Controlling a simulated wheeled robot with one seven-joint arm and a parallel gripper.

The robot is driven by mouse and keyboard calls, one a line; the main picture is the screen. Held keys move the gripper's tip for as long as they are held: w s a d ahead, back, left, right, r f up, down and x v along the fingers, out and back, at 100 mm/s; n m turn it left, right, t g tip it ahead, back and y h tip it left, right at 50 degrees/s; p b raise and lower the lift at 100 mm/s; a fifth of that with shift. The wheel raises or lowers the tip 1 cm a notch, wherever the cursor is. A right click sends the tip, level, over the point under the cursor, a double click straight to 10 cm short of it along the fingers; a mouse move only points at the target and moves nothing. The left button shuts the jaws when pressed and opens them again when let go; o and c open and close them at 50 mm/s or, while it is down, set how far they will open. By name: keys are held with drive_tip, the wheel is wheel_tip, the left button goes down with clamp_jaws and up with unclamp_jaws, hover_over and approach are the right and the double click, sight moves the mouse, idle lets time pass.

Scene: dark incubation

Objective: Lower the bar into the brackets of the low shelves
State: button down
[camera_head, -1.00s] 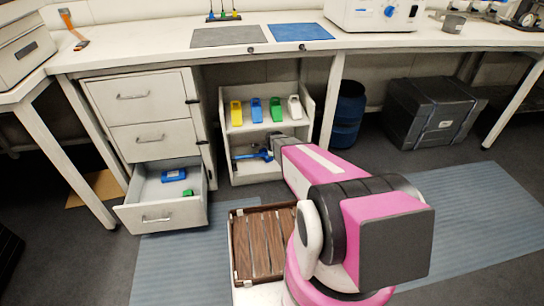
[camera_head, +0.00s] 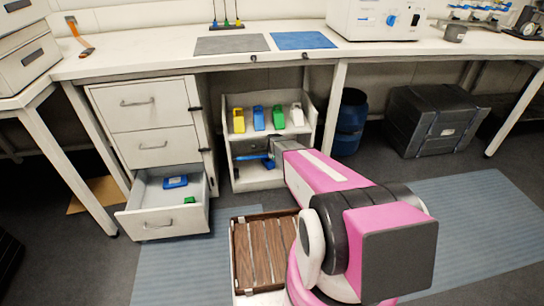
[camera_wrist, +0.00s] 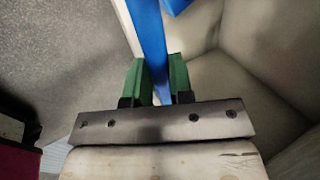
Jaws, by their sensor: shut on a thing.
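The blue bar (camera_wrist: 150,40) is between the green fingertips of my gripper (camera_wrist: 157,82) in the wrist view, and the gripper is shut on it. The bar runs away from the fingers toward the top of that view. In the head view the blue bar (camera_head: 249,157) shows small and roughly level at the lower opening of the low shelves (camera_head: 226,162). My gripper (camera_head: 268,160) is at its right end there, partly hidden by my arm. The brackets are too small or hidden to make out. I cannot tell whether the bar touches the shelves.
A yellow bottle (camera_head: 238,120), blue bottle (camera_head: 258,118), green bottle (camera_head: 278,117) and white bottle (camera_head: 296,114) stand on the upper shelf. An open drawer (camera_head: 160,222) juts out at left. A blue drum (camera_head: 350,125) and black case (camera_head: 435,120) stand right of the shelves.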

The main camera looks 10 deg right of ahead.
drive_tip(key=shift+s+f+x, duration=0.2)
drive_tip(key=shift+s+x, duration=0.2)
drive_tip(key=shift+x, duration=1.85)
drive_tip(key=shift+s+f+x, duration=0.2)
drive_tip(key=shift+s+x, duration=0.25)
drive_tip(key=shift+x, duration=1.8)
drive_tip(key=shift+s+f+x, duration=0.2)
drive_tip(key=shift+s+x, duration=0.2)
drive_tip(key=shift+x, duration=1.85)
drive_tip(key=c, duration=0.9)
unclamp_jaws()
drive_tip(key=v, duration=1.1)
